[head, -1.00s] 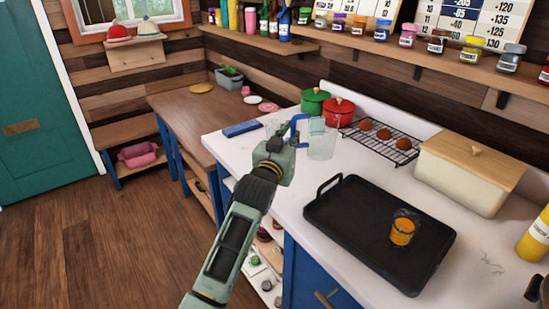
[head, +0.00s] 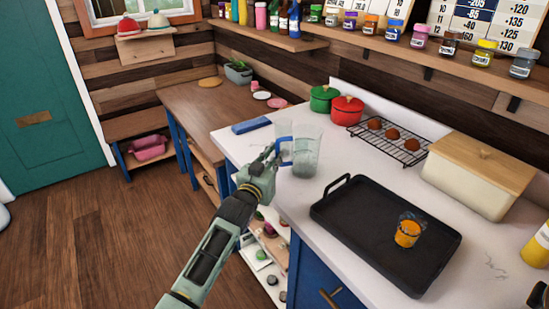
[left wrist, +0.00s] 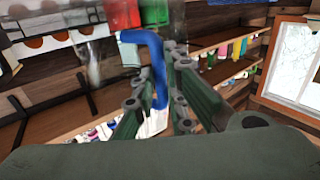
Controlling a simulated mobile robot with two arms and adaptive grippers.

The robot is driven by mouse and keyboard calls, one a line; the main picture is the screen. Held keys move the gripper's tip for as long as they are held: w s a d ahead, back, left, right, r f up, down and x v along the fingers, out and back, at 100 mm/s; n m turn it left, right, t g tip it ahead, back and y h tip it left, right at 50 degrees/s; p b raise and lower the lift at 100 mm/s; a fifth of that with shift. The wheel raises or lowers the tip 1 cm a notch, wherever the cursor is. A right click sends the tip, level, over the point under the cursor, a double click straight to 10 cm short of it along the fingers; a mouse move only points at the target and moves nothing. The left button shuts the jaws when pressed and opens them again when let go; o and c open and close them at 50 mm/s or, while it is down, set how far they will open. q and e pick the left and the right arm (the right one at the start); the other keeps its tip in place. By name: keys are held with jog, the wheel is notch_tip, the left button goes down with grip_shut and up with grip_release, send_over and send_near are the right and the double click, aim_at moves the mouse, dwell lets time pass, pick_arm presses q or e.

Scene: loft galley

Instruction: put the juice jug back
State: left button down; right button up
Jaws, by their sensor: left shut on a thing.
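The juice jug (head: 305,158) is a clear, seemingly empty vessel with a blue handle, upright over the counter's left edge strip, behind the tray. My left gripper (head: 268,160) is shut on its blue handle, left of the jug's body. In the left wrist view the blue handle (left wrist: 152,50) runs between the fingers, and the clear body (left wrist: 92,60) shows to the left. I cannot tell whether the jug's base touches the counter. My right gripper is not in view.
Behind are a green pot (head: 323,99), a red pot (head: 347,110), a rack of buns (head: 405,150) and a bread box (head: 470,185). A blue cloth-like block (head: 251,126) lies at the counter's far-left end.

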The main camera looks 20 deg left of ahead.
pick_arm(q)
jog(key=c, duration=1.8)
grip_release()
jog(key=shift+f, duration=0.1)
jog(key=shift+o, duration=0.2)
jog(key=s+b, duration=0.1)
jog(key=s, duration=1.1)
jog(key=shift+a, duration=0.45)
